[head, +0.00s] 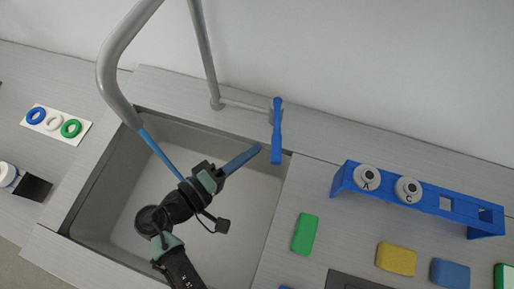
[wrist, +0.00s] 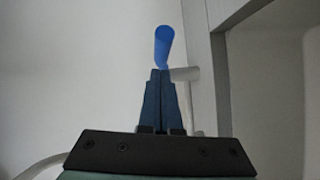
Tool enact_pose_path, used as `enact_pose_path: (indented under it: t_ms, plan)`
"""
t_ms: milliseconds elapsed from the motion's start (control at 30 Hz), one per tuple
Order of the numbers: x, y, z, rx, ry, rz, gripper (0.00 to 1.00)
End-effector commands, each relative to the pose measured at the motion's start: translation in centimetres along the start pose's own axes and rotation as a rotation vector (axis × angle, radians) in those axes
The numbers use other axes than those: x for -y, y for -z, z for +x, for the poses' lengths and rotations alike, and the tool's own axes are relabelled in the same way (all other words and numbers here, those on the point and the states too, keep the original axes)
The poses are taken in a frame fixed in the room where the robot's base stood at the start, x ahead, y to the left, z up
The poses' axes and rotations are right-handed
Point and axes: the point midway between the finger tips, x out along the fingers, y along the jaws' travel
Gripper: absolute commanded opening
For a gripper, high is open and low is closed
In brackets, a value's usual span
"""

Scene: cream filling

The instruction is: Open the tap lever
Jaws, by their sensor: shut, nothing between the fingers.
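The tap (head: 120,60) is a grey arched pipe rising behind the sink. Its blue lever (head: 277,125) stands on a short grey stem at the sink's back right edge. My gripper (head: 259,147) is shut and empty, with its blue fingers pointing at the lever from the left, a small gap short of its lower part in the head view. In the wrist view the lever (wrist: 164,42) shows just beyond the closed fingertips (wrist: 160,72); whether they touch is unclear. A thin blue strip (head: 158,153) runs from the spout end into the sink; I cannot tell if it is water.
The grey sink (head: 250,200) lies under my arm. A blue rack (head: 450,205) with two round pieces marked A and C stands right. Green (head: 305,234), yellow (head: 396,258) and blue (head: 450,273) blocks lie on the counter. Coloured rings (head: 71,128) lie left.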

Motion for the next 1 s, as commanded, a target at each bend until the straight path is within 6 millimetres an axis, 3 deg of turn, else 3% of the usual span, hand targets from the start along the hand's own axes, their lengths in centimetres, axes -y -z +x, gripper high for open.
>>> enact_pose_path:
  t_ms: [200, 567, 800, 1000]
  plan:
    - [-0.1, -1.2, 1.1, 0.001, -0.001, 0.001, 0.00]
    - [-0.1, -1.3, 1.3, 0.001, -0.001, 0.001, 0.00]
    - [-0.8, -4.1, 3.3, 0.006, -0.001, 0.000, 0.00]
    - [-0.8, -4.5, 3.7, 0.001, -0.001, 0.001, 0.00]
